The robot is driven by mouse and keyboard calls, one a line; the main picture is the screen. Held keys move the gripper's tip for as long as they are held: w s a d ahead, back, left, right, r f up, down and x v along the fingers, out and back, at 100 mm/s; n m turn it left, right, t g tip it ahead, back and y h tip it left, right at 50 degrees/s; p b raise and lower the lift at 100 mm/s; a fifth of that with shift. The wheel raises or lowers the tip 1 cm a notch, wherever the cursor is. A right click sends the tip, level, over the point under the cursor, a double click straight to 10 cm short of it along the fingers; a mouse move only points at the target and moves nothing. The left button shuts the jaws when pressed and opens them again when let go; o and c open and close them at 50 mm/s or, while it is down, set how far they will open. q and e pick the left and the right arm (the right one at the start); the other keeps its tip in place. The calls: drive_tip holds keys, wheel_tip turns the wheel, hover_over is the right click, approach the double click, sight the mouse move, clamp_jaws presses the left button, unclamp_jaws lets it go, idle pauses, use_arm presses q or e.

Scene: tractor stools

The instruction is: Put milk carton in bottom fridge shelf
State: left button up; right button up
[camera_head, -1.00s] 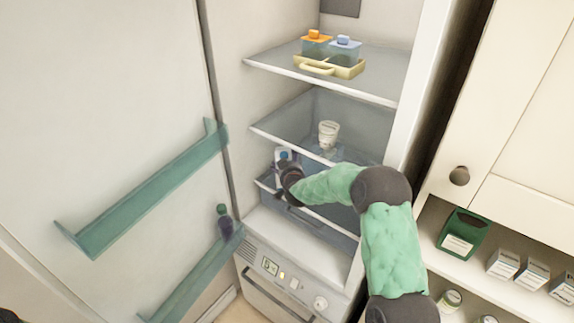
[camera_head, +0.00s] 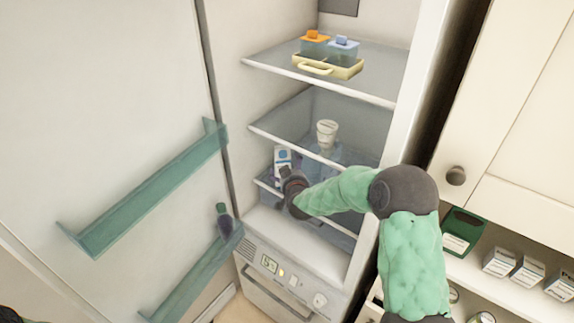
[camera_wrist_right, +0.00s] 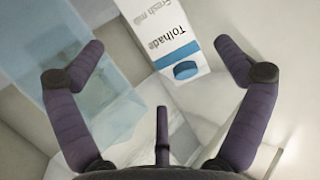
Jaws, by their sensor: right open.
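The milk carton (camera_head: 282,158), white with blue, stands at the left of the fridge's bottom shelf (camera_head: 262,183), just beyond my right gripper (camera_head: 286,176). The right wrist view shows the carton (camera_wrist_right: 172,30) with its blue cap towards me, ahead of my right gripper (camera_wrist_right: 158,45). The fingers are spread wide and the carton's cap end lies between them, closer to the right finger, with no clear contact. The carton's base is hidden in the head view.
The middle shelf (camera_head: 255,128) is above my right gripper, with a white cup (camera_head: 326,133) showing there. A yellow tray (camera_head: 347,72) with containers sits on the top shelf. The open fridge door with a bottle (camera_head: 223,220) is at left, cabinets at right.

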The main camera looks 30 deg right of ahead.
drive_tip(key=shift+v, duration=2.25)
drive_tip(key=s+a+f+n+g+y, duration=0.1)
drive_tip(key=s+a+f+g+y, duration=0.2)
drive_tip(key=a+f, duration=0.55)
drive_tip(key=s+a+f+g+y, duration=0.2)
drive_tip(key=s+a+f, duration=0.25)
drive_tip(key=f, duration=0.75)
drive_tip(key=s+a+f+g+y, duration=0.1)
drive_tip(key=s+a+f+g, duration=0.1)
drive_tip(key=s+a+f, duration=0.2)
drive_tip(key=s+a+f+g+y, duration=0.2)
drive_tip(key=s+a+f, duration=0.3)
drive_tip(key=s, duration=0.6)
drive_tip(key=s+a+f+n+g+y, duration=0.1)
drive_tip(key=s+a+f+g, duration=0.3)
drive_tip(key=s, duration=0.4)
drive_tip(key=a+f, duration=0.1)
drive_tip(key=a, duration=0.1)
drive_tip(key=shift+a, duration=0.25)
drive_tip(key=shift+s, duration=0.1)
